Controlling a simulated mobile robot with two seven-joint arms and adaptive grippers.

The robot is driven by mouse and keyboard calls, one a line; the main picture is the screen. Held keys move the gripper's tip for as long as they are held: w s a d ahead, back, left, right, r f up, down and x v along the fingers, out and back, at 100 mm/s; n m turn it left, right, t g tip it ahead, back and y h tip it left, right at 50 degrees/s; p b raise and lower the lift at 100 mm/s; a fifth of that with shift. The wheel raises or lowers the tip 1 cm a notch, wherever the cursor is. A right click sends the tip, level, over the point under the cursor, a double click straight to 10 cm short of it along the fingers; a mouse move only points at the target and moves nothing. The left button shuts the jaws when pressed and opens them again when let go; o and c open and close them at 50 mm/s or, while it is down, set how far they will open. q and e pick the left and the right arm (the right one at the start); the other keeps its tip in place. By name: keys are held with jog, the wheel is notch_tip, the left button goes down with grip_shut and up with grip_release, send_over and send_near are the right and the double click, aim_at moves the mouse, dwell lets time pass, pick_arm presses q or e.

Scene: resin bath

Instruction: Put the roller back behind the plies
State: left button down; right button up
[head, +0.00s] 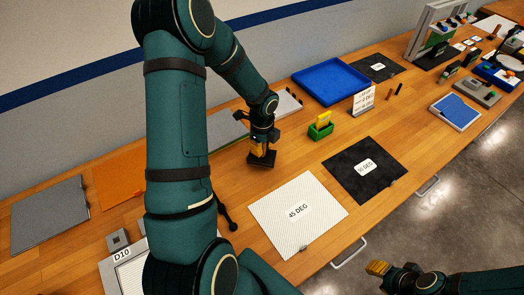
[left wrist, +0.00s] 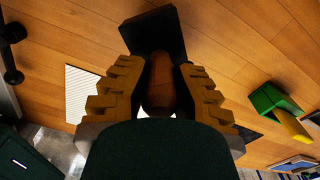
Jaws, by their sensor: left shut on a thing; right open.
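My left gripper (head: 259,146) is shut on a brown rounded handle (left wrist: 160,85), which looks like the roller's. A dark block-like part (head: 262,160) shows just below the fingers, at or just above the table; in the left wrist view it is a black shape (left wrist: 155,32) beyond the handle. Whether it touches the table I cannot tell. The plies lie flat in front: a white sheet marked 45 DEG (head: 280,225) and a black sheet marked 90 DEG (head: 350,180). My right gripper (head: 378,268) is open and empty, beyond the table's front edge.
A green holder with a yellow block (head: 321,128) stands right of my left gripper. A blue tray (head: 330,82) and a sign stand (head: 362,101) are further right. A black rod-like tool (head: 228,215) lies beside my left arm. Bare wood surrounds the held tool.

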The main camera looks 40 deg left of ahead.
pick_arm(q)
notch_tip(320, 180, down, 2)
jog(key=shift+w+f, duration=0.1)
jog(key=shift+f, duration=0.1)
jog(key=c, duration=0.9)
grip_release()
jog(key=shift+f, duration=0.1)
jog(key=shift+c, duration=0.2)
notch_tip(320, 180, up, 12)
jog(key=shift+r+p, duration=0.2)
jog(key=shift+p, duration=0.25)
jog(key=shift+f, duration=0.1)
